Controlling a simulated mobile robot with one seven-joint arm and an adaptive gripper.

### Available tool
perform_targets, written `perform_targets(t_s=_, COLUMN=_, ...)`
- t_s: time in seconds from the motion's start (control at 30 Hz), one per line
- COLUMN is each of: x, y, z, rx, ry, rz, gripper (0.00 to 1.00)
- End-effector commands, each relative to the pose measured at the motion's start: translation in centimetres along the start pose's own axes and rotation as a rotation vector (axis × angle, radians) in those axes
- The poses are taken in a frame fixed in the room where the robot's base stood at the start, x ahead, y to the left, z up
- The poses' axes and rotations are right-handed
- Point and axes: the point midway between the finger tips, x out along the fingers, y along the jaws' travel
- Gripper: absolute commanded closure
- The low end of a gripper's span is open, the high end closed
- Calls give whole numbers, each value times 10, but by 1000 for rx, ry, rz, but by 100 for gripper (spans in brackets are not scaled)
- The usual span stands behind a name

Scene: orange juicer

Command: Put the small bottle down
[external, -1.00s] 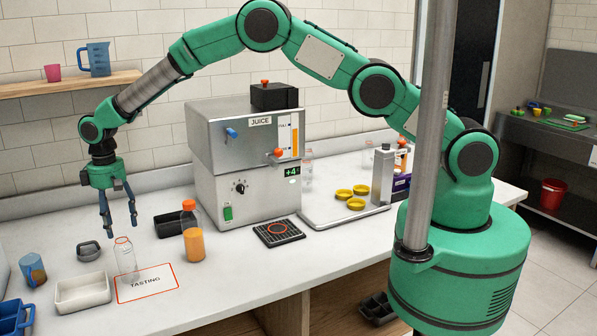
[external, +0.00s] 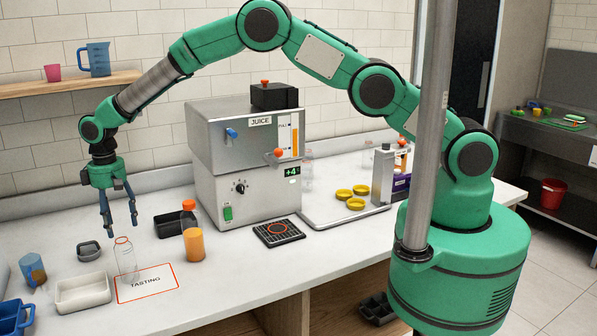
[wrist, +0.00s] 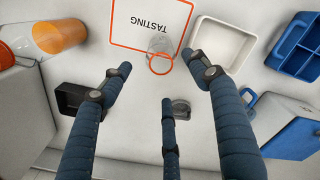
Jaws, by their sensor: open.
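The small bottle (external: 126,262) is clear, with an orange ring at its mouth. It stands upright on the counter at the left edge of the TASTING card (external: 150,287), a white card with an orange border. In the wrist view the bottle (wrist: 160,52) stands at the card's edge, seen from above. My gripper (external: 119,225) is open and empty, above and slightly behind the bottle, apart from it. In the wrist view its three dark blue fingers (wrist: 165,90) are spread, with nothing between them.
A white tray (external: 83,303) is left of the bottle, with a blue caddy (external: 14,316) beyond it. A filled orange juice bottle (external: 194,246) stands right, before a black tray (external: 170,225). A small grey dish (external: 89,250) and blue cup (external: 31,272) are left. The juicer (external: 240,165) stands behind.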

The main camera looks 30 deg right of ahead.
Motion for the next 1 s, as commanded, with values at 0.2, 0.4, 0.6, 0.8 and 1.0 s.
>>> perform_targets(t_s=0.2, x=-28, y=25, z=7, rx=28, ry=16, rz=1, gripper=39)
perform_targets(t_s=0.4, x=-81, y=72, z=28, rx=83, ry=43, rz=3, gripper=39)
perform_targets(t_s=0.6, x=-143, y=129, z=65, rx=153, ry=76, rz=8, gripper=39)
perform_targets(t_s=0.8, x=-201, y=180, z=111, rx=223, ry=111, rz=15, gripper=39)
perform_targets(t_s=1.0, x=-253, y=223, z=165, rx=292, ry=145, rz=25, gripper=39)
